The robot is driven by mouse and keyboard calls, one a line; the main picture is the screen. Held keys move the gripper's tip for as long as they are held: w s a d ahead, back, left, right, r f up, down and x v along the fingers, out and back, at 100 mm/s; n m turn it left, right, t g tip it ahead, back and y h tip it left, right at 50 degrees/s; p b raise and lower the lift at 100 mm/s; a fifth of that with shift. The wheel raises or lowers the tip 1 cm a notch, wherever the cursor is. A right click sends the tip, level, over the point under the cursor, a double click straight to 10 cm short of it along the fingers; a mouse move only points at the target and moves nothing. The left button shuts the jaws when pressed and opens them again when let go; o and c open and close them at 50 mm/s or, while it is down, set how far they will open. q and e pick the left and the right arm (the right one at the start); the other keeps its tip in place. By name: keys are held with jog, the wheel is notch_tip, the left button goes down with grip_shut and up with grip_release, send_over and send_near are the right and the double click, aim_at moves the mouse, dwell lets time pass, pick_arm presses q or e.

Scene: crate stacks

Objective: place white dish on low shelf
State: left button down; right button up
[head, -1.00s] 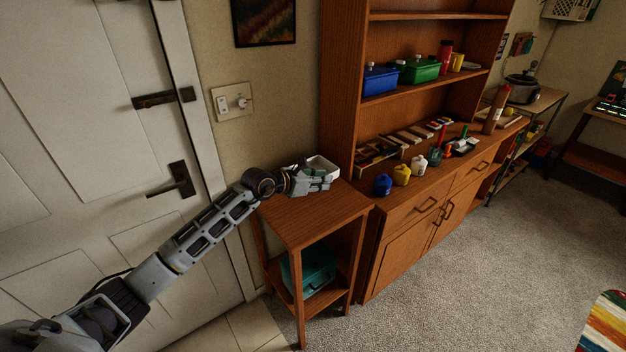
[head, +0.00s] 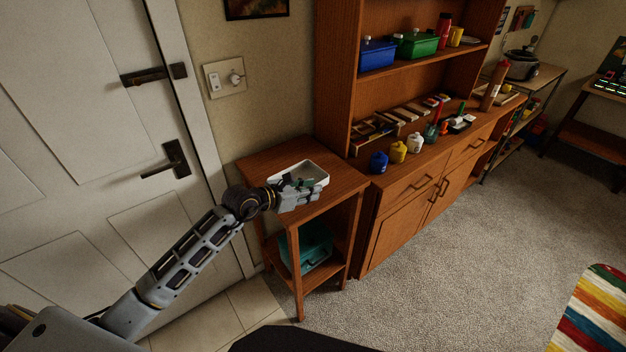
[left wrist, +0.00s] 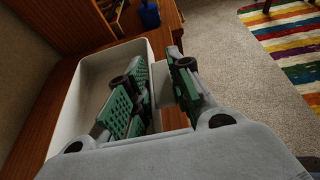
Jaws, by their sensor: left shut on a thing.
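The white dish (head: 316,170) is a rectangular, open tray at the top of the small wooden side table (head: 258,163). In the left wrist view, the dish (left wrist: 68,118) has its near wall between the fingers of my left gripper (left wrist: 160,88). My left gripper (head: 300,190) is shut on that wall, one finger inside the dish and one outside. I cannot tell whether the dish touches the table top. The side table's low shelf (head: 325,273) holds a teal box (head: 310,250). My right gripper is not in view.
A wooden hutch (head: 400,215) stands right of the table, with blue (head: 378,161), yellow (head: 398,151) and white (head: 415,142) jars on its counter. A door (head: 90,120) is at the left. Carpet (head: 440,270) lies open in front.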

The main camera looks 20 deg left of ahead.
pick_arm(q)
jog(key=s+a+f+n+y, duration=0.1)
jog(key=s+a, duration=0.3)
jog(key=s, duration=0.9)
jog(key=shift+a+f+t, duration=0.15)
jog(key=shift+f+t, duration=0.15)
jog(key=shift+w, duration=0.1)
